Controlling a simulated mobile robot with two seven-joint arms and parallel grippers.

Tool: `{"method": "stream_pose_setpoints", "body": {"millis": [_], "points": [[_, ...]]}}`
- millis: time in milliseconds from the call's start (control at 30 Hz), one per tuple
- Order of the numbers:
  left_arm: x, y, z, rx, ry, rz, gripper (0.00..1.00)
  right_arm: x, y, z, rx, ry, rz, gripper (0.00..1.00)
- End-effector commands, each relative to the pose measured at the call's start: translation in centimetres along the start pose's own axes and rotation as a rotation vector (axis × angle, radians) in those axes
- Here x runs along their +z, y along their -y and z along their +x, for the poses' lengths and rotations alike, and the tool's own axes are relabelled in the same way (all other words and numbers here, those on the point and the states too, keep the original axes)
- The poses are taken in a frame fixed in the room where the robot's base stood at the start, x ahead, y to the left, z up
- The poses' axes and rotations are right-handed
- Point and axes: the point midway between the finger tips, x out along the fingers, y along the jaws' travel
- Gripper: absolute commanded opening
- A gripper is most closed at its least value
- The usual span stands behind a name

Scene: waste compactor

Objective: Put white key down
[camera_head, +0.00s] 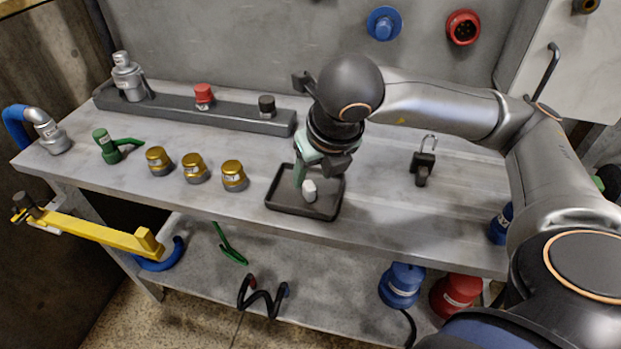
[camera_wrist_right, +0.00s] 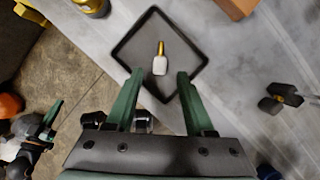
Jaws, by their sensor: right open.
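The white key (camera_head: 310,190) lies in a shallow dark tray (camera_head: 272,201) on the grey bench. In the right wrist view the key (camera_wrist_right: 160,65) shows a pale rounded head and a thin gold shaft, lying flat inside the tray (camera_wrist_right: 125,50). My right gripper (camera_head: 308,172) is above the tray with its fingers pointing down. In the right wrist view its green fingers (camera_wrist_right: 158,84) are apart, with nothing between them, and the key appears just beyond their tips.
Gold caps (camera_head: 194,167) and a green valve (camera_head: 107,147) stand left of the tray. A padlock (camera_head: 423,164) lies to the right. A long dark holder (camera_head: 230,116) with red and black knobs is behind. A yellow bar (camera_head: 95,232) sticks out front left.

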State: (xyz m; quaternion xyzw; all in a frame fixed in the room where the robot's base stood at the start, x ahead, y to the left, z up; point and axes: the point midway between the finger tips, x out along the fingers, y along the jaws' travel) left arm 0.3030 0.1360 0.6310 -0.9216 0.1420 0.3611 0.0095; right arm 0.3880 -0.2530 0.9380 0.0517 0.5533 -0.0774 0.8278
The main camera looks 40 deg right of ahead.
Motion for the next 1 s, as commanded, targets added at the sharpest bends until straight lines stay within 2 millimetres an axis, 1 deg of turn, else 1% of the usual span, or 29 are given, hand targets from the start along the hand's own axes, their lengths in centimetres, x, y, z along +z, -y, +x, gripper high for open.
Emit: {"method": "stream_pose_setpoints", "body": {"millis": [33, 200, 367, 533, 1000], "points": [[-0.2, -0.1, -0.2, 0.001, 0.002, 0.000, 0.00, 0.2, -0.1, -1.5, 0.003, 0.006, -0.001, 0.54], [-0.2, -0.2, -0.3, 0.003, 0.008, 0.000, 0.00, 0.1, -0.1, -4.8, 0.003, 0.004, -0.002, 0.54], [-0.5, -0.3, -0.4, 0.005, 0.004, 0.000, 0.00, 0.1, 0.0, -6.6, 0.001, 0.002, 0.000, 0.54], [-0.8, -0.3, -0.3, 0.005, -0.002, 0.001, 0.00, 0.0, 0.0, -7.2, 0.000, 0.000, -0.001, 0.54], [-0.9, -0.3, -0.3, 0.006, -0.004, 0.001, 0.00, 0.0, 0.0, -7.2, 0.000, 0.000, 0.000, 0.54]]}}
